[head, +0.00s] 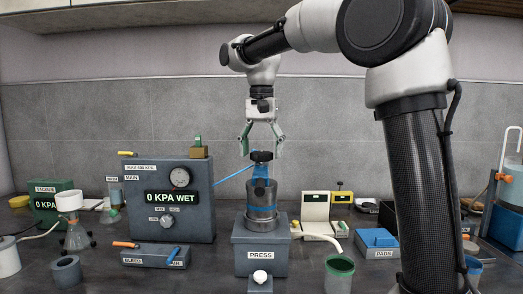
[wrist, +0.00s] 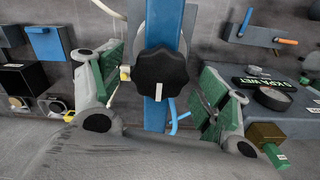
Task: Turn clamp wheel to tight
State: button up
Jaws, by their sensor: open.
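The clamp wheel is a black lobed knob (head: 261,157) on top of the blue clamp frame (head: 260,173) of the press (head: 261,240). In the wrist view the knob (wrist: 160,82) lies near the picture's middle, with a white mark on its lower edge pointing down the picture. My gripper (head: 262,148) points down above the press. Its fingers are open, with green pads on either side of the knob in the wrist view. The knob sits between and slightly beyond the fingertips. I see no contact with it. No label for tight is readable.
A grey control panel (head: 170,200) reading "0 KPA WET" stands left of the press. The bleed block (head: 155,256) lies in front of it. A green-rimmed cup (head: 339,272) and a blue pads box (head: 376,243) stand to the right. A blue hose (head: 232,175) runs from panel to press.

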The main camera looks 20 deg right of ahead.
aim_at(262, 152)
notch_tip(262, 152, up, 12)
dwell(0.6)
jog(key=s+d+f+n+t, duration=0.1)
jog(key=s+d+f+n, duration=0.1)
jog(key=s+d+f, duration=0.4)
jog(key=s+d+f+n+t, duration=0.1)
jog(key=s+d+f, duration=0.25)
jog(key=s, duration=0.45)
jog(key=s+d+f+n+t, duration=0.1)
jog(key=s+d+f, duration=0.1)
jog(key=s+f, duration=0.4)
jog(key=s+d+f+n+t, duration=0.1)
jog(key=s+d+f+n, duration=0.1)
jog(key=s+f, duration=0.4)
notch_tip(262, 152, down, 4)
jog(key=shift+s+d+r, duration=0.2)
jog(key=shift+s+d, duration=0.15)
jog(key=shift+d, duration=0.4)
